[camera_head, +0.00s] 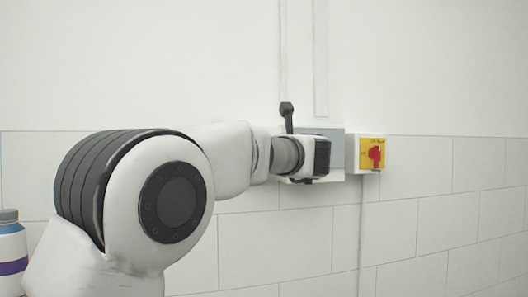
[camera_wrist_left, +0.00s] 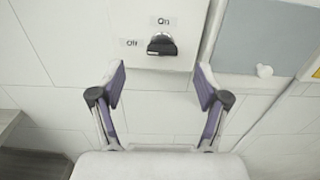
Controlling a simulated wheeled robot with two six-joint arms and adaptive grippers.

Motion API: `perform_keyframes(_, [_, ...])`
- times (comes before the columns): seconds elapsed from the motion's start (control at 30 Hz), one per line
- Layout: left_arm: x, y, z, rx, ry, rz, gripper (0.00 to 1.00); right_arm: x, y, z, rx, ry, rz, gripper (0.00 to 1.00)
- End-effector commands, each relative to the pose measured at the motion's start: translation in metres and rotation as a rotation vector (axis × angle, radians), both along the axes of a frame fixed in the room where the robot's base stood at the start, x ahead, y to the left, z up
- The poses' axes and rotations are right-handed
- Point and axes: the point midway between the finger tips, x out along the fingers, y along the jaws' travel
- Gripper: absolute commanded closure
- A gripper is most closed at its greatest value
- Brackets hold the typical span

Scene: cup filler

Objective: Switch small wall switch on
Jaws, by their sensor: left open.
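The small wall switch is a white box (camera_wrist_left: 178,12) with a black rotary knob (camera_wrist_left: 161,44), at the top middle of the left wrist view. The knob's grip lies about level; the label "Off" is at its left and "On" above it. My left gripper (camera_wrist_left: 160,82) is open and empty, its two fingers below the box, one to each side of the knob, with the knob beyond the fingertips. In the head view my left arm reaches to the wall and hides the knob. My right gripper is in neither view.
A grey panel (camera_wrist_left: 253,37) with a small white knob is right of the switch. A yellow switch box (camera_head: 372,153) with a red knob is on the wall at right. A bottle (camera_head: 11,255) stands at the far left. The tiled wall below is clear.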

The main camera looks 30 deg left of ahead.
Motion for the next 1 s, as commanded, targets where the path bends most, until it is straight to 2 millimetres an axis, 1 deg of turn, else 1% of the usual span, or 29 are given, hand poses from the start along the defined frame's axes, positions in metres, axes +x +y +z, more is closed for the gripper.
perform_keyframes(0.03, [0.005, 0.006, 0.001, -0.002, 0.003, 0.001, 0.25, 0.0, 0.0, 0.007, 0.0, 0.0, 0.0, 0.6])
perform_keyframes(0.2, [0.027, 0.031, 0.003, -0.001, 0.008, 0.002, 0.25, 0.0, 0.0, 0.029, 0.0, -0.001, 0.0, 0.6])
perform_keyframes(0.3, [0.038, 0.044, 0.002, 0.001, 0.009, 0.001, 0.25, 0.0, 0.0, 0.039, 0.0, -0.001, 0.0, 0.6])
perform_keyframes(0.43, [0.046, 0.054, 0.0, 0.004, 0.007, 0.001, 0.25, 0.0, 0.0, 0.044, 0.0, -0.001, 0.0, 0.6])
perform_keyframes(0.67, [0.048, 0.055, -0.004, 0.005, 0.009, 0.0, 0.25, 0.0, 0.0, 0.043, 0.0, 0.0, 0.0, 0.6])
perform_keyframes(0.77, [0.048, 0.055, -0.004, 0.005, 0.009, 0.0, 0.57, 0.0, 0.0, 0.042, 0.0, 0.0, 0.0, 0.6])
perform_keyframes(0.8, [0.048, 0.055, -0.004, 0.005, 0.009, 0.0, 0.71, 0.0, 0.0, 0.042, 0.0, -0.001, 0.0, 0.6])
perform_keyframes(0.83, [0.048, 0.055, -0.004, 0.005, 0.009, 0.0, 0.82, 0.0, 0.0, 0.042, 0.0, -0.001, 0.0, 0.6])
perform_keyframes(0.87, [0.048, 0.055, -0.004, 0.004, 0.01, 0.0, 0.85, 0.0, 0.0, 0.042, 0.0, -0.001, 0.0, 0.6])
perform_keyframes(1.0, [0.048, 0.055, -0.004, 0.005, 0.01, 0.0, 0.85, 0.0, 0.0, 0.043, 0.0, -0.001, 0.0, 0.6])
